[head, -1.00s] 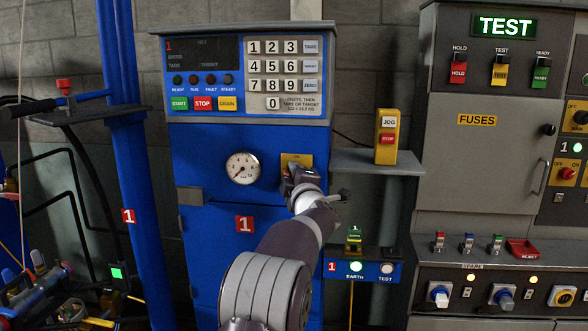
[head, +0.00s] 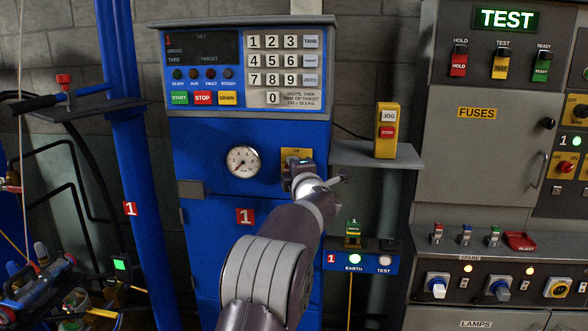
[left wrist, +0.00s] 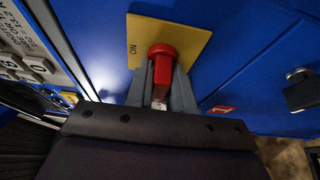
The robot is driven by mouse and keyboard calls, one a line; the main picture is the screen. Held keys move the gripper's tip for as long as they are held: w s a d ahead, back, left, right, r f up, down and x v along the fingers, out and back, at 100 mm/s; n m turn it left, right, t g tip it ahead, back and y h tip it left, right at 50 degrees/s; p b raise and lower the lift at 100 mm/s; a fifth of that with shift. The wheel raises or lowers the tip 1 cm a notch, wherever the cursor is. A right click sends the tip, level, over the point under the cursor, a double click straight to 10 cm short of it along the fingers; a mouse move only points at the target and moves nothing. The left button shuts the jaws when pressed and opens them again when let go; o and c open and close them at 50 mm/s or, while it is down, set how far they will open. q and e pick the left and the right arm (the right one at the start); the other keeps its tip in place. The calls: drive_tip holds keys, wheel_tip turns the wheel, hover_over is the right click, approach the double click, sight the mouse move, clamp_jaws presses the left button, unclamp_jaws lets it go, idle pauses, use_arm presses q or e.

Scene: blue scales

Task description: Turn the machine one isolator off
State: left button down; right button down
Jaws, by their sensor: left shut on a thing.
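The machine one isolator is a red handle (left wrist: 162,52) on a yellow plate (left wrist: 188,38) marked ON in the left wrist view. In the head view its yellow plate (head: 296,154) sits on the front of the blue machine one cabinet (head: 205,140), right of a round dial gauge (head: 243,161). My left gripper (left wrist: 160,80) is shut on the red handle, with a finger on either side of it. In the head view the left gripper (head: 299,176) is in front of the plate and hides the handle. My right gripper is in neither current view.
A grey shelf (head: 350,155) with a yellow JOG/STOP box (head: 387,130) juts out right of the gripper. A keypad panel (head: 240,65) is above. An EARTH/TEST box (head: 370,262) is lower right, and a grey FUSES cabinet (head: 475,160) stands further right.

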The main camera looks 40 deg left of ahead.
use_arm(q)
drive_tip(key=c, duration=1.1)
unclamp_jaws()
drive_tip(key=b+v, duration=0.1)
drive_tip(key=v, duration=1.1)
drive_tip(key=shift+s+d, duration=0.2)
drive_tip(key=shift+d, duration=0.1)
